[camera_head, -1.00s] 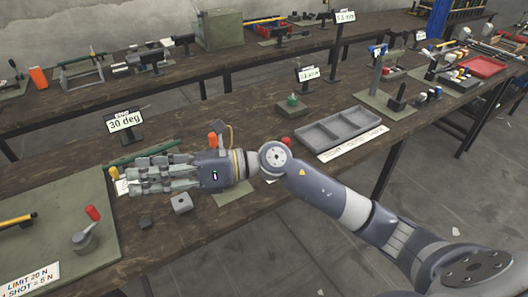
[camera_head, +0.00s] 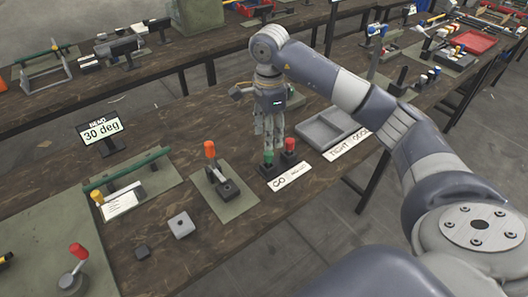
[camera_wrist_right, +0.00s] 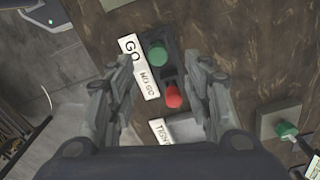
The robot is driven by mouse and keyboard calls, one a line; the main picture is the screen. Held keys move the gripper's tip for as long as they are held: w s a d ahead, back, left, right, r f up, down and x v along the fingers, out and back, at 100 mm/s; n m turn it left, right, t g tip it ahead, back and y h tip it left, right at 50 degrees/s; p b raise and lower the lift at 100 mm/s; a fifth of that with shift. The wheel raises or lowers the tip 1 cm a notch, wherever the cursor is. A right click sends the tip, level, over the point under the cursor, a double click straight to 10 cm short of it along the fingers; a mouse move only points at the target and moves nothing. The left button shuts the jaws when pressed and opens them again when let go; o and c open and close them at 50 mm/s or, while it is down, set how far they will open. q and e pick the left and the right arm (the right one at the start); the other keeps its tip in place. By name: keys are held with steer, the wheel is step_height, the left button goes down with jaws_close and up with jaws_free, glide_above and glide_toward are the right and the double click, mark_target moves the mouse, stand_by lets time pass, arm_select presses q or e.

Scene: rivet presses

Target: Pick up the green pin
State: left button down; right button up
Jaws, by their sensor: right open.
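A green pin (camera_head: 268,157) stands upright in a small black block (camera_head: 277,166) beside a red pin (camera_head: 290,145). The wrist view shows the green pin's round top (camera_wrist_right: 157,54) with the red pin (camera_wrist_right: 173,96) close by. My right gripper (camera_head: 270,143) points down at the green pin, with its fingertips close to the top. In the wrist view its two fingers (camera_wrist_right: 160,64) are apart, one on each side of the green pin, and hold nothing. I cannot tell whether they touch it. My left gripper is not in view.
A GO / NO GO label (camera_head: 290,177) lies in front of the block. A grey divided tray (camera_head: 330,128) is to the right. A fixture with an orange-topped lever (camera_head: 210,150) stands to the left. Another green-topped piece (camera_wrist_right: 285,130) shows at the wrist view's lower right.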

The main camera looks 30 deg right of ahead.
mark_target(269, 153)
steer(key=f, duration=0.3)
steer(key=shift+s+f, duration=0.15)
steer(key=shift+s, duration=0.1)
steer(key=shift+w+f+p, duration=0.1)
steer(key=shift+f+p, duration=0.15)
steer(key=shift+p, duration=0.05)
steer(key=shift+a+f, duration=0.1)
steer(key=shift+f, duration=0.25)
step_height(269, 153, down, 3)
steer(key=shift+f+p, duration=0.15)
steer(key=shift+p, duration=0.8)
steer(key=shift+f, duration=0.5)
steer(key=shift+c, duration=0.2)
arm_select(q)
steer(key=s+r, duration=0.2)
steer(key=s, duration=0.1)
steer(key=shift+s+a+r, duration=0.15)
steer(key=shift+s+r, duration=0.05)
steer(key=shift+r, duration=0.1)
arm_select(e)
jaws_close()
